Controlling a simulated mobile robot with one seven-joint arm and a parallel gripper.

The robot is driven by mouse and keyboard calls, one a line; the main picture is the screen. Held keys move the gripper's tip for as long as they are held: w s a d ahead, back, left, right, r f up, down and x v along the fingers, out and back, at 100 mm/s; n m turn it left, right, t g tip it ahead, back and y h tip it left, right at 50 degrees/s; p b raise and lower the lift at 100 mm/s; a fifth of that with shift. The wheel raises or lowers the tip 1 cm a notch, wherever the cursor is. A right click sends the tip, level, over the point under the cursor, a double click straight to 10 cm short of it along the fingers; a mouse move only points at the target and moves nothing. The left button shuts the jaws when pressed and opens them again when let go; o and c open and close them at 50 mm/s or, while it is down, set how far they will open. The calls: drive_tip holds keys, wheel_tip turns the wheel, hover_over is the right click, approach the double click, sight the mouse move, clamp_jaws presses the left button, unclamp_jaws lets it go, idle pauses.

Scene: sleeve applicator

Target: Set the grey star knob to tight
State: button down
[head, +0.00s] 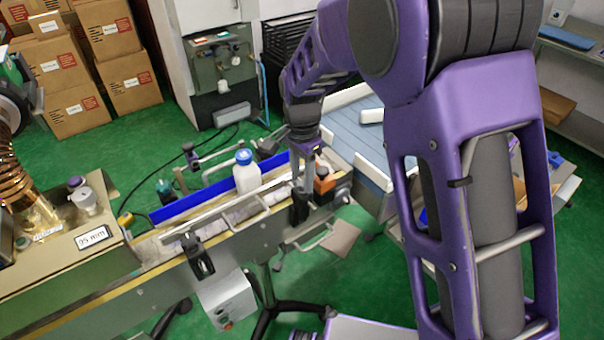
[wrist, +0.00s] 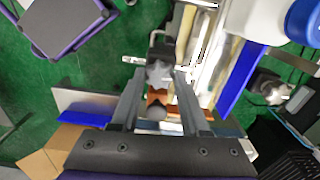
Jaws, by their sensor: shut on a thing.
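The grey star knob (wrist: 158,73) shows in the wrist view between the fingertips of my gripper (wrist: 160,78). The fingers reach up from the bottom of that view and close on the knob from left and right. In the head view my gripper (head: 302,180) points down at the near rail by the right end of the conveyor. I cannot make out the knob there. No tight or loose marking can be read in either view.
An orange block (head: 324,184) sits just right of my gripper. A white bottle with a blue cap (head: 246,176) stands on the conveyor to the left, before a blue side guide (head: 205,200). A rail clamp (head: 198,258) is farther left. Cardboard boxes (head: 80,60) stand behind.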

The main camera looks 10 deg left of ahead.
sight(302, 180)
drive_tip(key=shift+m, duration=0.5)
drive_tip(key=shift+c, duration=2)
unclamp_jaws()
wheel_tip(302, 180, up, 18)
drive_tip(key=shift+f, duration=0.25)
